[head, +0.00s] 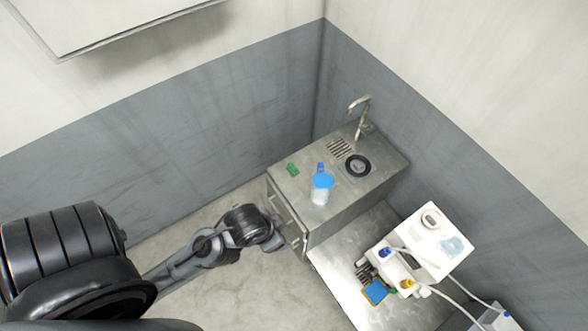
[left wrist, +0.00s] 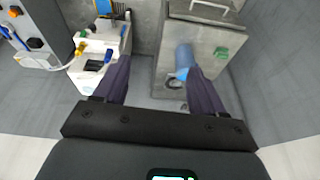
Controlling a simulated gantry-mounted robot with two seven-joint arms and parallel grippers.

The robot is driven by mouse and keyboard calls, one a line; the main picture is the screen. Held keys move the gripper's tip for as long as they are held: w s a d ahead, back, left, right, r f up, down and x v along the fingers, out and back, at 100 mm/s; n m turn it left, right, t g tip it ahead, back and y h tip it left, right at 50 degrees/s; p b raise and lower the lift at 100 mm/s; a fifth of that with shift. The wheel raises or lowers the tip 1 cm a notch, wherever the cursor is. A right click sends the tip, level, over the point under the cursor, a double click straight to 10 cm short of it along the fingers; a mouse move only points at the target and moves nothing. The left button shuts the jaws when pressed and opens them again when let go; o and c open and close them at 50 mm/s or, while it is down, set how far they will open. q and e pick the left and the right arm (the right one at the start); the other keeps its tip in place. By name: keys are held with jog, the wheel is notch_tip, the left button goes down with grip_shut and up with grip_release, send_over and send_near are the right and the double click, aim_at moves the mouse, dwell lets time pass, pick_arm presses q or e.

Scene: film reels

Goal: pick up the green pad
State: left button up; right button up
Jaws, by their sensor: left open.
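The green pad (head: 292,169) is a small block lying on the steel counter (head: 330,205), near its left edge in the head view. It also shows in the left wrist view (left wrist: 221,53), to the right of the fingers. My left gripper (left wrist: 158,68) is open, with its two dark fingers spread wide and nothing held between them. In the head view the left arm reaches in from the left and ends beside the counter's front side, apart from the pad. My right gripper is not in view.
A bottle with a blue lid (head: 322,181) stands close to the pad. A black ring (head: 357,166) and a tap (head: 361,112) are farther back. A white machine (head: 430,242) with tubes stands at right, beside a blue-and-yellow pad (head: 375,292). Walls close in the counter's back.

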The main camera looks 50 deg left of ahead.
pick_arm(q)
jog(key=shift+a, duration=0.1)
dwell(0.3)
jog(key=shift+o, duration=0.6)
